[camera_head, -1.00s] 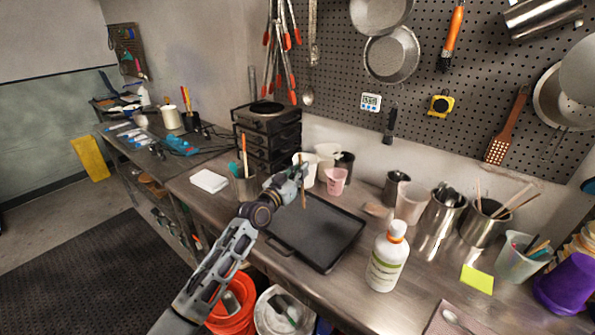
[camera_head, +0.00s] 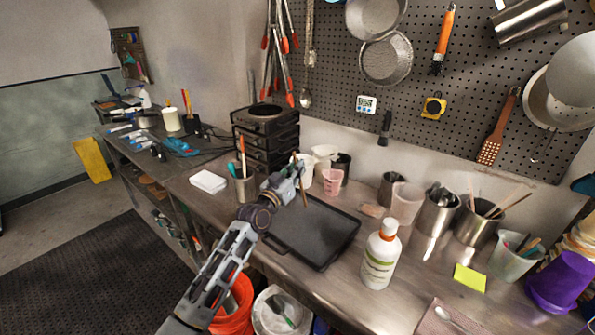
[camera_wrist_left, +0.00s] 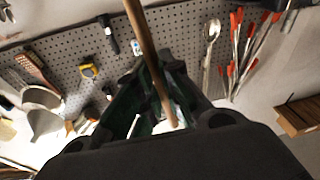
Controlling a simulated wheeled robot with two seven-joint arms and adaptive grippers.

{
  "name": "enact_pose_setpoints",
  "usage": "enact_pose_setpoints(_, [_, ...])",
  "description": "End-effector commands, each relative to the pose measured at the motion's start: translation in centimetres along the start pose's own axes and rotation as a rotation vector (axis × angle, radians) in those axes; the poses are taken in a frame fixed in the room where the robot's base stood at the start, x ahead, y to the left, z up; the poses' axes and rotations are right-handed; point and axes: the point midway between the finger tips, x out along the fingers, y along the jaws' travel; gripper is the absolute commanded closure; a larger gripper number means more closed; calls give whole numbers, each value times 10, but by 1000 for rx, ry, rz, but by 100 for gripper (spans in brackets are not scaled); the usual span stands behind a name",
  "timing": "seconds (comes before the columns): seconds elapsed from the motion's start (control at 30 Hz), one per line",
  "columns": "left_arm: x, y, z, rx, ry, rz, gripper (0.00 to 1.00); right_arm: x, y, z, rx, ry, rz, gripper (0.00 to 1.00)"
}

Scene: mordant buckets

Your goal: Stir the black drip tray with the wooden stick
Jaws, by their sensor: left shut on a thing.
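The black drip tray (camera_head: 313,235) lies flat on the steel counter, a handle on its near left edge. My left gripper (camera_head: 297,172) is over the tray's far left part, shut on the wooden stick (camera_head: 303,191). The stick stands steeply, slightly tilted, with its lower end over the tray's far side; I cannot tell if it touches the tray. In the left wrist view the stick (camera_wrist_left: 146,50) runs between the fingers of the gripper (camera_wrist_left: 155,92). The right gripper is not in view.
Behind the tray stand a pink cup (camera_head: 333,181) and white containers. A metal cup with tools (camera_head: 246,187) is to its left. A white bottle with an orange collar (camera_head: 381,256) stands close to its right. An orange bucket (camera_head: 235,305) is below the counter's front edge.

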Motion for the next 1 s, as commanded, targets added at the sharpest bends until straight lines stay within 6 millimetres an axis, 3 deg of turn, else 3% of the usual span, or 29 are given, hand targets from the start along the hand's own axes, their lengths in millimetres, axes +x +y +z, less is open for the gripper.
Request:
enact_pose_setpoints(0.57, [-1,-1,4,-3,1,0,100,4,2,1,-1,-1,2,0])
enact_pose_setpoints(1.0, [-8,-6,27,-3,1,0,100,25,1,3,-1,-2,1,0])
